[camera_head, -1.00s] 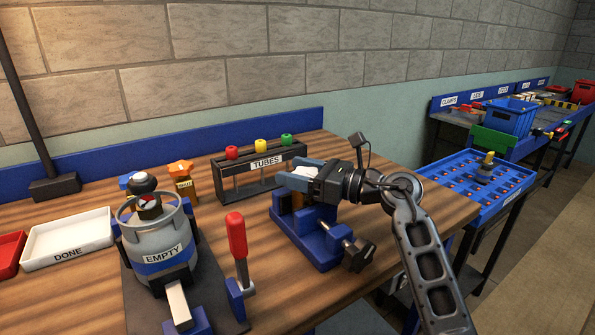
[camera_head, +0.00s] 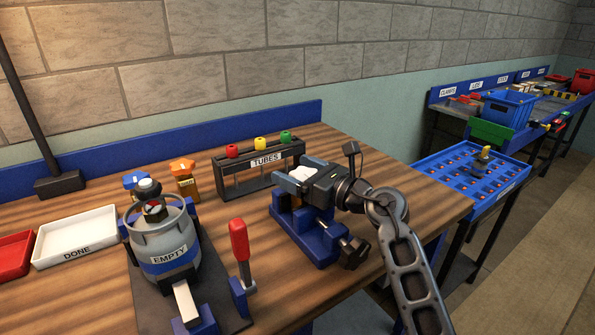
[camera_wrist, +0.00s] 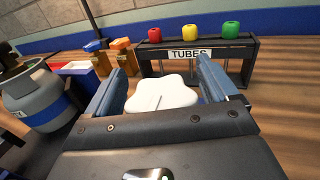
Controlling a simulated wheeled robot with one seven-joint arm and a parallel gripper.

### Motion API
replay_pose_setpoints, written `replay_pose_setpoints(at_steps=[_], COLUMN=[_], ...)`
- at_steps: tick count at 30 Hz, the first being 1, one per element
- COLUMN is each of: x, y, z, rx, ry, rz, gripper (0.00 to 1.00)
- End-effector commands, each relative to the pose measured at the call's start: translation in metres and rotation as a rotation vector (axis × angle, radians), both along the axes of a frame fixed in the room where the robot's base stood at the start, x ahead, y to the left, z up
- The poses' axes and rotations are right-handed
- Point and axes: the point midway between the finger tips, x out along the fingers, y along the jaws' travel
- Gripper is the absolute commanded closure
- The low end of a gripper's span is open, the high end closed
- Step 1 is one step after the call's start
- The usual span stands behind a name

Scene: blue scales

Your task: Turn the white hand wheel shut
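The white hand wheel (camera_wrist: 162,93) has a lobed rim and shows in the wrist view between my two fingers. In the head view only a part of it (camera_head: 301,173) shows, above the blue fixture (camera_head: 318,243) on the wooden bench. My gripper (camera_wrist: 162,88) has its fingers wide apart, one on each side of the wheel. A narrow gap seems to show at the right finger; contact at the left finger is unclear. My gripper (camera_head: 300,178) reaches in from the right in the head view. What is under the wheel is mostly hidden.
A grey gas cylinder (camera_head: 160,238) marked EMPTY stands left, with a red-handled clamp (camera_head: 240,243) beside it. The TUBES rack (camera_head: 228,172) stands close behind my gripper. A white DONE tray (camera_head: 75,236) lies far left.

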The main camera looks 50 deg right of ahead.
Motion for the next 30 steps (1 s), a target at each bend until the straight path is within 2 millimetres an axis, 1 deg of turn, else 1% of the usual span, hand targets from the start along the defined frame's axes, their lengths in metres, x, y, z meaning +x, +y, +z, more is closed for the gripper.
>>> replay_pose_setpoints(at_steps=[7,10,14,18,21,25,30], x=[0.0,-0.006,-0.024,-0.048,-0.062,-0.074,-0.078], y=[0.0,0.0,0.0,-0.001,-0.001,-0.001,-0.001], z=[0.0,-0.001,-0.002,-0.002,-0.002,-0.001,0.0], rx=[0.0,0.001,0.002,0.001,0.001,0.001,0.0], ry=[0.0,-0.001,-0.001,-0.001,-0.001,-0.001,0.0], rz=[0.0,-0.001,-0.001,-0.002,-0.001,0.0,0.0], gripper=[0.12,0.12,0.12,0.12,0.12,0.12,0.12])
